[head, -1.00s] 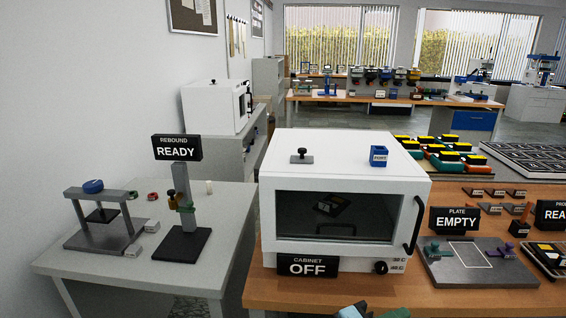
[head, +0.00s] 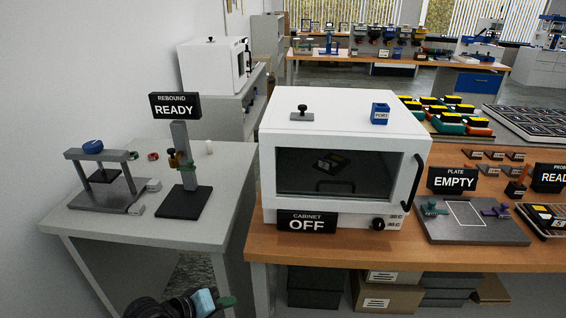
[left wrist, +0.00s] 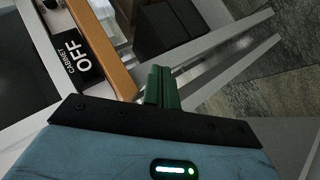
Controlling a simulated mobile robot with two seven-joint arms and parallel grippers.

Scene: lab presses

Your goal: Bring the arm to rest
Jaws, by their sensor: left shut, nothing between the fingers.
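My left gripper (head: 226,302) shows at the bottom of the head view, below and in front of the gap between the grey table and the wooden bench. Its green fingers are shut with nothing between them. In the left wrist view the closed green fingers (left wrist: 162,88) point past the wooden bench edge toward the floor. My right gripper is not in view.
The wooden bench (head: 330,252) carries a white cabinet (head: 340,125) with an OFF sign (head: 307,222) and a plate fixture (head: 470,232). The grey table (head: 110,225) holds a press frame and a rebound stand (head: 183,200). Boxes (head: 390,297) sit under the bench.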

